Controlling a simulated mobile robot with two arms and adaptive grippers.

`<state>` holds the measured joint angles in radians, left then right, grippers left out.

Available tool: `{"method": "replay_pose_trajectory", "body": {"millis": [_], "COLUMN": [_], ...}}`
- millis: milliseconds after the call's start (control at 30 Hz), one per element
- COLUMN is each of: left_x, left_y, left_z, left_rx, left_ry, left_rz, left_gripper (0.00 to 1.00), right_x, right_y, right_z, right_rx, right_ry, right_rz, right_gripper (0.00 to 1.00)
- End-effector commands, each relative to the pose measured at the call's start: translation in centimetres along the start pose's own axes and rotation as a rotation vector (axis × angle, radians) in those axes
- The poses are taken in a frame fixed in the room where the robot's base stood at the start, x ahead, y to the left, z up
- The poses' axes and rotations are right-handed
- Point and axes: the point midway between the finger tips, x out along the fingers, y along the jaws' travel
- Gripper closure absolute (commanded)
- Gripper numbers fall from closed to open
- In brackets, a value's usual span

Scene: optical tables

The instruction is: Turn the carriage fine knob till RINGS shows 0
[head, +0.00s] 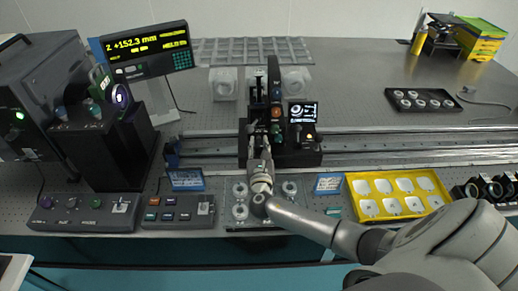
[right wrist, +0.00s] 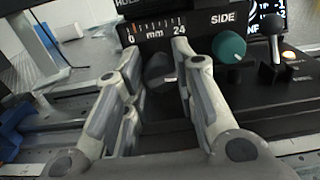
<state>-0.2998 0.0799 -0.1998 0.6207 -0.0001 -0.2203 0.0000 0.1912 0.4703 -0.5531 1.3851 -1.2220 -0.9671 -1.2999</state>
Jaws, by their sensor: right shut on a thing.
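My right gripper (head: 259,158) reaches in front of the black carriage (head: 247,145) on the rail. In the right wrist view its two fingers (right wrist: 157,75) are shut on a dark round knob with a pale mark, taken as the carriage fine knob (right wrist: 160,70), below a scale marked 0 mm 24. The fingers hide part of the knob. A small screen (head: 302,111) on the carriage shows a pale ring pattern; the RINGS number is too small to read. My left gripper is in neither view.
A teal knob (right wrist: 229,47) marked SIDE and a small lever (right wrist: 272,28) sit right of the fingers. A readout (head: 145,48) shows Z +152.3 mm. A yellow tray (head: 352,187) lies right of my arm. Button boxes (head: 150,222) stand at the left front.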

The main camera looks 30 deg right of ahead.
Motion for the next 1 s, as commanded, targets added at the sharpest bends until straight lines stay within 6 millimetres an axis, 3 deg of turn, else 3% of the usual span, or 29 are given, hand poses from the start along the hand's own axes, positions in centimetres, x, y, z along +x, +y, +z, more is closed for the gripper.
{"method": "replay_pose_trajectory", "body": {"millis": [500,1000], "left_x": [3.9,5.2], "left_y": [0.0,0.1], "left_z": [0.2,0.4], "left_rx": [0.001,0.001], "left_ry": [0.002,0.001], "left_rz": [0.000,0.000], "left_gripper": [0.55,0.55], "right_x": [0.0,0.0], "right_y": [-0.1,0.0], "right_z": [-0.4,-0.1], "right_rx": [0.418,0.600], "right_ry": [0.000,0.000], "right_rz": [0.000,0.002], "right_gripper": [0.98,0.98]}}
